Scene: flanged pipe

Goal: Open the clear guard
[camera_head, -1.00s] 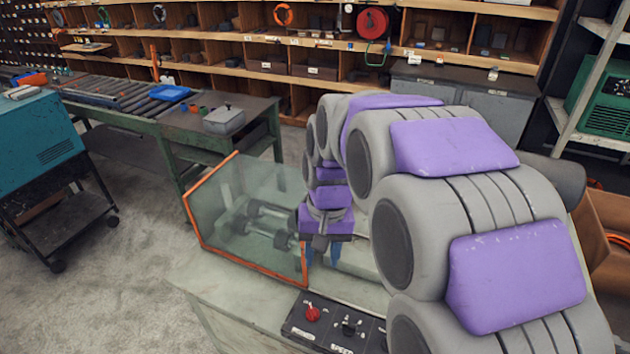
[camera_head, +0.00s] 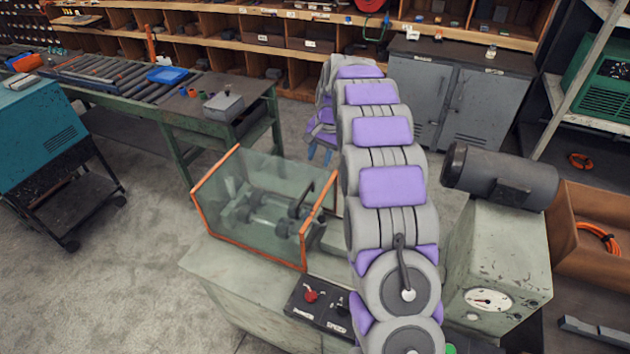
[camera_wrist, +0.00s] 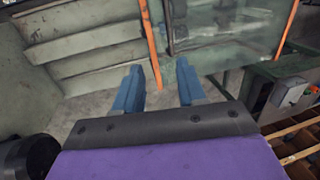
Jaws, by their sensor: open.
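The clear guard (camera_head: 262,203) is a see-through box with orange edges on the pale green machine (camera_head: 235,268). It stands down over dark rollers or shafts, and its lower orange edge lies along the machine top. My gripper (camera_head: 320,153) is beyond the guard's far right corner, apart from it, with its blue fingers pointing down. In the wrist view my gripper (camera_wrist: 158,90) is open and empty. There the guard (camera_wrist: 225,32) shows past the fingertips, with an orange edge crossing near them. I see no contact between fingers and guard.
A control panel with a red knob (camera_head: 311,296) is at the machine's front. A dark motor (camera_head: 500,177) sits on a pale housing at right. A green workbench (camera_head: 215,110) stands behind left. The floor between it and the machine is clear.

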